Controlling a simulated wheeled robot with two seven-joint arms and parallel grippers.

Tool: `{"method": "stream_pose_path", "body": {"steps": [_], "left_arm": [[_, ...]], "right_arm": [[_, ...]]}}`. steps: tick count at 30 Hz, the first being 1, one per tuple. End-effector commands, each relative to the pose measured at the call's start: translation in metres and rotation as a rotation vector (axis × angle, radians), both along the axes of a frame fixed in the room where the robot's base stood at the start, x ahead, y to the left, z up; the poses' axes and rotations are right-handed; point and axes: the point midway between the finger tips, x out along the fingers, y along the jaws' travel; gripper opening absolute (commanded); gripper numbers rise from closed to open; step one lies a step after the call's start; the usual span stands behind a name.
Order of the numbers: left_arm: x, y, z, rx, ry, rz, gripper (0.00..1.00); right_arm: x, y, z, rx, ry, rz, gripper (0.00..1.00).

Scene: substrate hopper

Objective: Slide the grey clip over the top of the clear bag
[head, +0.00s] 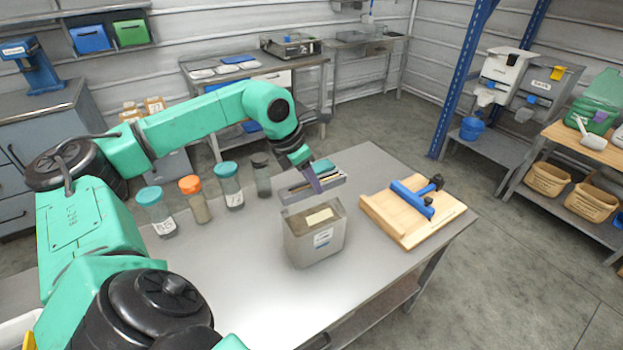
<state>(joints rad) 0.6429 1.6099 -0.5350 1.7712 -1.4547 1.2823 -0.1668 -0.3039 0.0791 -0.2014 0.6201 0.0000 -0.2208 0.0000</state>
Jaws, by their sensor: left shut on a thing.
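The clear bag (308,248) stands upright on the metal table, with a pale label on its front and a tan patch near its top. The grey clip (328,185) is a long grey piece held just above and behind the bag's top edge. From this angle I cannot tell whether the clip touches the bag. My right gripper is not in view.
Several lidded jars (194,199) stand left of the bag. A wooden board (407,230) with a blue tool (412,199) lies to the right. The table's front left surface (245,285) is clear.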

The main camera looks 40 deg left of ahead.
Motion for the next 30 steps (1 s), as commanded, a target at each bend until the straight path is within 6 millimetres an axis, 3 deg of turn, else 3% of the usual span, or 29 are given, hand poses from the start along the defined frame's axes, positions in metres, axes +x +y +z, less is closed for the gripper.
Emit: {"method": "stream_pose_path", "body": {"steps": [9, 10, 12, 19, 20, 21, 30], "left_arm": [[0.0011, 0.0004, -0.0001, 0.0, 0.0, 0.0, 0.0], [0.0011, 0.0004, -0.0001, 0.0, 0.0, 0.0, 0.48], [0.001, 0.0004, 0.0, 0.0, 0.0, 0.0, 0.75], [0.001, 0.0004, 0.0, 0.0, 0.0, 0.0, 0.76], [0.001, 0.0004, -0.0001, 0.0, 0.0, 0.0, 0.83], [0.001, 0.0004, -0.0001, 0.0, 0.0, 0.0, 0.99], [0.001, 0.0004, -0.0001, 0.0, 0.0, 0.0, 1.0]], "right_arm": [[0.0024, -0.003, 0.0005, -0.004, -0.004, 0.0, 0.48], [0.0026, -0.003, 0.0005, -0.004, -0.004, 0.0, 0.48], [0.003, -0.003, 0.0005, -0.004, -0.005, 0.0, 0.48], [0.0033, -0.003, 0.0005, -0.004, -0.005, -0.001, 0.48], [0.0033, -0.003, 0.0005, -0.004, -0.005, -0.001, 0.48], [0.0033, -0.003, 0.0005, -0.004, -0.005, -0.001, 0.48], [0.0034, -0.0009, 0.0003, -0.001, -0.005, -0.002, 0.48]]}}
